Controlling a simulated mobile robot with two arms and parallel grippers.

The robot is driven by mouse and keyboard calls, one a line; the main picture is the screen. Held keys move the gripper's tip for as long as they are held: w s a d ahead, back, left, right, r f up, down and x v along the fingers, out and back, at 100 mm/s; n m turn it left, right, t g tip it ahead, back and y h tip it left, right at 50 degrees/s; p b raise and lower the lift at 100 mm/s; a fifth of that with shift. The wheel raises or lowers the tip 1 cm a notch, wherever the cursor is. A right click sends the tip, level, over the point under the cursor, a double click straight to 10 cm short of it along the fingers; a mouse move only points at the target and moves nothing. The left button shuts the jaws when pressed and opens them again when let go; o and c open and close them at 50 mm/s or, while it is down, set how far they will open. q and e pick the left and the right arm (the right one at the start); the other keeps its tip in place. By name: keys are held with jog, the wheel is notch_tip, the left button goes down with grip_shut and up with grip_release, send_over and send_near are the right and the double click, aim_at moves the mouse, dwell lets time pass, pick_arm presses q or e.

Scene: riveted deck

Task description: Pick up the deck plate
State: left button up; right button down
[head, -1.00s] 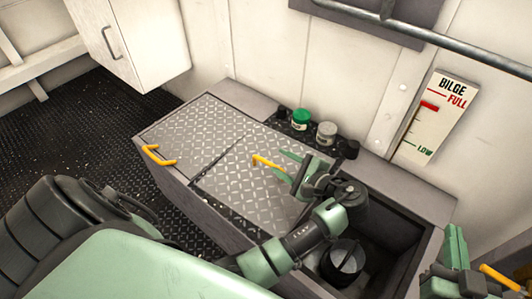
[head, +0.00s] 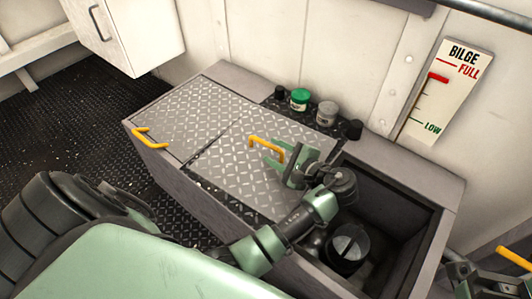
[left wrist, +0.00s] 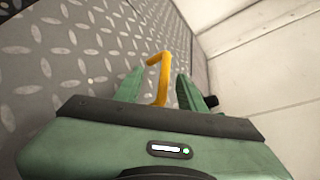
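A grey diamond-tread deck plate (head: 225,178) with a yellow handle (head: 267,149) lies on top of the low locker, beside an open well. My left gripper (head: 278,158) is at this handle, its green fingers open. In the left wrist view the yellow handle (left wrist: 160,78) stands between the two spread fingers, with a gap visible at each side; the plate (left wrist: 60,60) lies beneath. A second tread plate (head: 185,118) with its own yellow handle (head: 150,138) lies to the left. Part of my right arm (head: 470,275) shows at the lower right edge; its fingers are not clear.
The open well (head: 390,215) holds a dark round pump-like part (head: 348,247). A green-lidded jar (head: 300,98) and a grey jar (head: 326,112) stand behind the plate. A bilge gauge (head: 445,95) hangs on the wall. Another yellow handle (head: 514,257) shows at the right edge.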

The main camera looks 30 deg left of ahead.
aim_at(271, 147)
pick_arm(q)
jog(key=a+b, duration=0.1)
jog(key=w+a+f+b, duration=0.1)
jog(key=shift+w+a+f, duration=0.1)
jog(key=shift+w+a, duration=0.2)
jog(key=shift+b+x, duration=0.55)
jog(key=shift+x, duration=0.5)
jog(key=shift+a, duration=0.1)
grip_shut()
dwell(0.4)
